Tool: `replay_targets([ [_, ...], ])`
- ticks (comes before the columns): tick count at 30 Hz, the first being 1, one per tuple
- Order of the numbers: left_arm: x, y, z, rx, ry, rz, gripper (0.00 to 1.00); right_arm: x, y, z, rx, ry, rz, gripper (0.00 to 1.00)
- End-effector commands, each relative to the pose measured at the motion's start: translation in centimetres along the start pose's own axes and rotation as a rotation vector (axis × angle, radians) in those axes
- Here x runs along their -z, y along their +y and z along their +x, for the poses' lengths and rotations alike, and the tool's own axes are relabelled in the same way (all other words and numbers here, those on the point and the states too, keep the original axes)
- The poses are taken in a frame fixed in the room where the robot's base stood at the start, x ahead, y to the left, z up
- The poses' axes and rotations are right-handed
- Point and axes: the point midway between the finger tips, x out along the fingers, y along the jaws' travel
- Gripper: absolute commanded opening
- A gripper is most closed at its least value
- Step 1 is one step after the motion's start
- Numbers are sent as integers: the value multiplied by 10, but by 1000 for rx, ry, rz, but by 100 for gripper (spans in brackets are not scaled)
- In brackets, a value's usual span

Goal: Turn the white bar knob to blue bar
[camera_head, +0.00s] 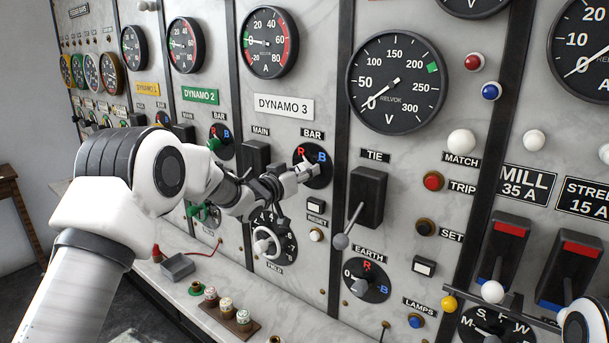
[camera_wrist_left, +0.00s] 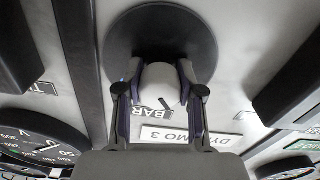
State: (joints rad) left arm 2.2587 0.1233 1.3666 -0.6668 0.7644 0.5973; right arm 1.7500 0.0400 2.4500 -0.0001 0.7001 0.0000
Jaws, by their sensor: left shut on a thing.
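The white bar knob (camera_wrist_left: 161,84) sits on a round black dial (camera_head: 319,178) under the BAR label of the DYNAMO 3 panel. The dial has a red R at its upper left and a blue B (camera_head: 322,157) at its upper right. My left gripper (camera_head: 300,172) is shut on the knob. In the left wrist view the fingers of my left gripper (camera_wrist_left: 160,92) stand on both sides of it, before the black dial. The gripper partly hides knob and dial in the head view, so I cannot tell exactly where the knob points.
Right of the dial, a black TIE switch (camera_head: 367,197) has a lever sticking out. A MAIN switch (camera_head: 256,158) is at the left, and a white FIELD handwheel (camera_head: 266,243) below. A ledge below carries a tray of pegs (camera_head: 228,314) and a grey box (camera_head: 177,267).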

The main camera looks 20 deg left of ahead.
Motion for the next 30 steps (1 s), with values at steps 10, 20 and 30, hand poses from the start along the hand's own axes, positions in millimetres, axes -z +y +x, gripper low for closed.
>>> replay_targets([
  [10,-6,-2,0,0,2,272,3,0,0,40,0,0,0,40],
  [20,-5,-3,0,0,0,586,3,0,0,73,0,0,0,40],
  [30,-3,-4,0,1,0,909,3,0,1,103,0,0,0,40],
])
